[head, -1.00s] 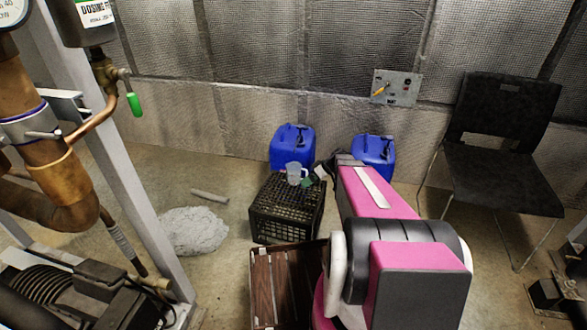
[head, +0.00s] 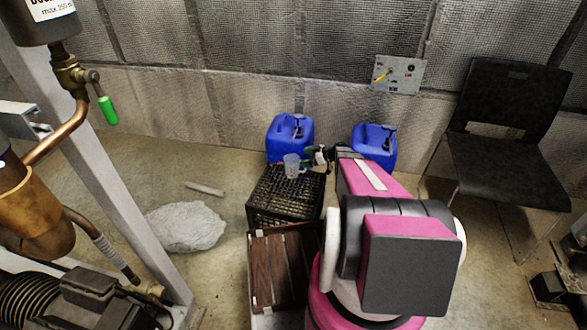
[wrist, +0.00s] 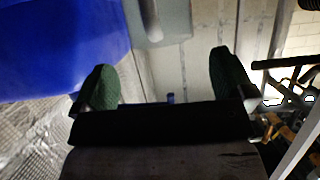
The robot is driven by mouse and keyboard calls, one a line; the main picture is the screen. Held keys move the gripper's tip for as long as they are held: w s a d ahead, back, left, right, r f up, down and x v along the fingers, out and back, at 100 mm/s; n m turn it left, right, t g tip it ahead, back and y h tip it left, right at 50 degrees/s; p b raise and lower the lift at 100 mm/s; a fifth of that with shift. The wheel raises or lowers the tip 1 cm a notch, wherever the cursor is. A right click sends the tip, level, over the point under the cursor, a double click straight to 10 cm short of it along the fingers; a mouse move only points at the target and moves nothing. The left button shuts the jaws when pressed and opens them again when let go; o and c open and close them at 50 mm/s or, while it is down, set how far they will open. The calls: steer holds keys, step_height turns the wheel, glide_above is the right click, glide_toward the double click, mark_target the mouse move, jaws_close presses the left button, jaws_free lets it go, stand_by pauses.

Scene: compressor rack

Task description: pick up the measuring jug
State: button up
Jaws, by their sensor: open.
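The measuring jug (head: 292,166) is a small, clear grey vessel standing upright on the black crate (head: 262,213), at its far side. In the wrist view, part of what looks like the jug (wrist: 165,22) shows as a pale translucent shape at the top, beyond my fingertips. My gripper (head: 312,154) is just right of the jug in the head view, partly hidden by my arm. In the wrist view my gripper (wrist: 165,80) has its two green-padded fingers wide apart, with nothing between them. I cannot tell whether a finger touches the jug.
Two blue canisters (head: 288,137) (head: 374,143) stand behind the crate; blue plastic fills the wrist view's upper left (wrist: 60,45). A brown slatted box (head: 280,265) is in front.

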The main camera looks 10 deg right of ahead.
steer(key=shift+x, duration=2.7)
steer(key=shift+r, duration=0.15)
steer(key=c, duration=1.2)
steer(key=shift+r, duration=0.15)
glide_toward(297, 158)
steer(key=shift+s+d+r, duration=0.3)
steer(key=shift+s+d, duration=0.75)
steer(key=shift+d, duration=0.15)
steer(key=shift+s+d+r, duration=0.3)
steer(key=shift+s+d, duration=0.75)
steer(key=shift+d, duration=0.15)
steer(key=shift+s+d+r, duration=0.35)
steer(key=shift+s+d, duration=0.75)
steer(key=shift+d, duration=0.1)
steer(key=shift+d, duration=0.1)
